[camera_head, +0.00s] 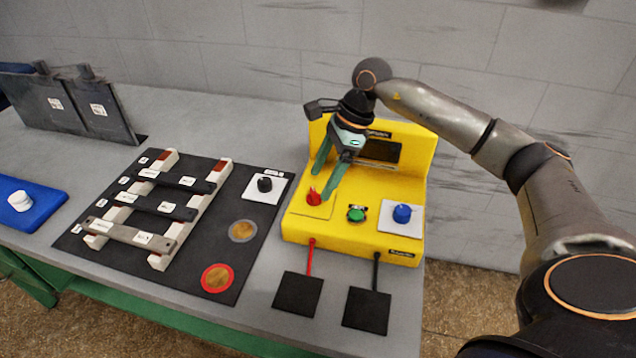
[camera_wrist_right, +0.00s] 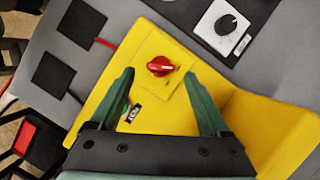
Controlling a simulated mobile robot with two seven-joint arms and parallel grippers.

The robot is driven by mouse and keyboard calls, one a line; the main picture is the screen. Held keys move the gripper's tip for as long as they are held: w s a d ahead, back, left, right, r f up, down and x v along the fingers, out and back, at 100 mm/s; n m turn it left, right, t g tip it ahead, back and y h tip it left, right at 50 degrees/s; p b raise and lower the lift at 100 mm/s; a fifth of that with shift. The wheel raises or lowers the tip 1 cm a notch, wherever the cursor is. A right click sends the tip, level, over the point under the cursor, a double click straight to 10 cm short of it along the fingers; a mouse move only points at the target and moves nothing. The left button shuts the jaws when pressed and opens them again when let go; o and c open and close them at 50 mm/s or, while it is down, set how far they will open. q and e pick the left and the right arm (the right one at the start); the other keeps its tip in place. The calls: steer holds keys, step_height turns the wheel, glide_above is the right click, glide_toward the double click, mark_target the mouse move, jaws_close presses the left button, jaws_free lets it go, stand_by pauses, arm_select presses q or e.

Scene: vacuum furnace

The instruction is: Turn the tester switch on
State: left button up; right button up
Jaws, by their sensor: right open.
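The yellow tester (camera_head: 352,222) stands on the grey table, with a dark display on its raised back. A red rotary switch (camera_head: 314,197) sits on its left front panel, beside a green button (camera_head: 356,213) and a blue knob (camera_head: 402,213). My right gripper (camera_head: 320,188) is open above the tester, its green fingers pointing down around the red switch in the head view. In the right wrist view, the red switch (camera_wrist_right: 160,66) lies ahead of and between the open fingertips, with nothing held. Contact cannot be told. My left gripper is not in view.
A black mat (camera_head: 190,262) left of the tester holds white rails with dark bars, a black knob on a white plate (camera_head: 265,188) and two round discs. Two black pads (camera_head: 298,293) lie in front, wired to the tester. A blue tray (camera_head: 40,203) is far left.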

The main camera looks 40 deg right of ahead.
mark_target(315, 192)
steer(key=shift+x, duration=1.5)
steer(key=shift+c, duration=0.2)
jaws_close()
